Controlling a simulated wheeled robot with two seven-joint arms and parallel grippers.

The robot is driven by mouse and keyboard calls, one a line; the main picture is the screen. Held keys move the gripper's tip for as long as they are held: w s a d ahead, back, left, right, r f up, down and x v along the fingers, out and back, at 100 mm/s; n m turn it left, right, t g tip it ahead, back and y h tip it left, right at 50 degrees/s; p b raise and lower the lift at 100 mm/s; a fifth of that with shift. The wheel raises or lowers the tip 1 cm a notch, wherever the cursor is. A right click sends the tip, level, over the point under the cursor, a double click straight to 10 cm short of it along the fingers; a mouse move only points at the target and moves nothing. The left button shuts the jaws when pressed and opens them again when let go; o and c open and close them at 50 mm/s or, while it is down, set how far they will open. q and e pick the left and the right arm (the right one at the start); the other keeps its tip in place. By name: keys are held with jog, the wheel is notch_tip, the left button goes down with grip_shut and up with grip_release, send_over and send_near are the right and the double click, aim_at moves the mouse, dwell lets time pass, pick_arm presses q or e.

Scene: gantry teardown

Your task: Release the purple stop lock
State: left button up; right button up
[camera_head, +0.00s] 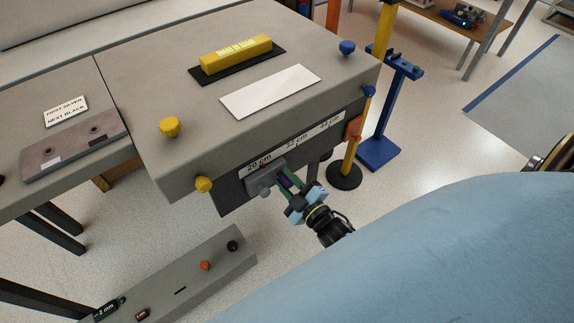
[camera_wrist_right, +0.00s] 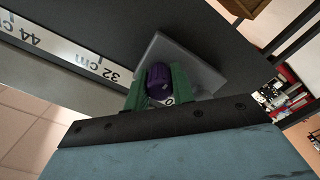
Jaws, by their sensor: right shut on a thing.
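The purple stop lock (camera_wrist_right: 159,82) is a small dark purple knob on a grey block (camera_wrist_right: 188,64). In the head view the lock (camera_head: 284,182) shows as a small purple patch on the block (camera_head: 264,174), at the 20 cm end of the scale on the table's front face. My right gripper (camera_head: 288,187) reaches it from the lower right. In the right wrist view its green fingers (camera_wrist_right: 158,92) are shut on the knob, one on each side. My left gripper is not in view.
The scale (camera_wrist_right: 66,45) runs along the front face with 20, 32 and 44 cm marks. Yellow knobs (camera_head: 204,185) and an orange piece (camera_head: 354,127) stick out nearby. A yellow block (camera_head: 236,57) and white plate (camera_head: 270,91) lie on top. A grey beam (camera_head: 190,276) lies below.

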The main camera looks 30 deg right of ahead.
jog(key=shift+f, duration=0.1)
dwell(0.4)
jog(key=o, duration=1)
jog(key=shift+s, duration=0.1)
jog(key=shift+s, duration=0.35)
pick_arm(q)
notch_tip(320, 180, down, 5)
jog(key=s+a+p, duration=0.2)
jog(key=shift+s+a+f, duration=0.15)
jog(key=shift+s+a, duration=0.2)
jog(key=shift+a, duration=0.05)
pick_arm(e)
jog(key=s, duration=0.8)
jog(key=s+d, duration=0.1)
jog(key=s, duration=0.3)
jog(key=shift+s, duration=0.25)
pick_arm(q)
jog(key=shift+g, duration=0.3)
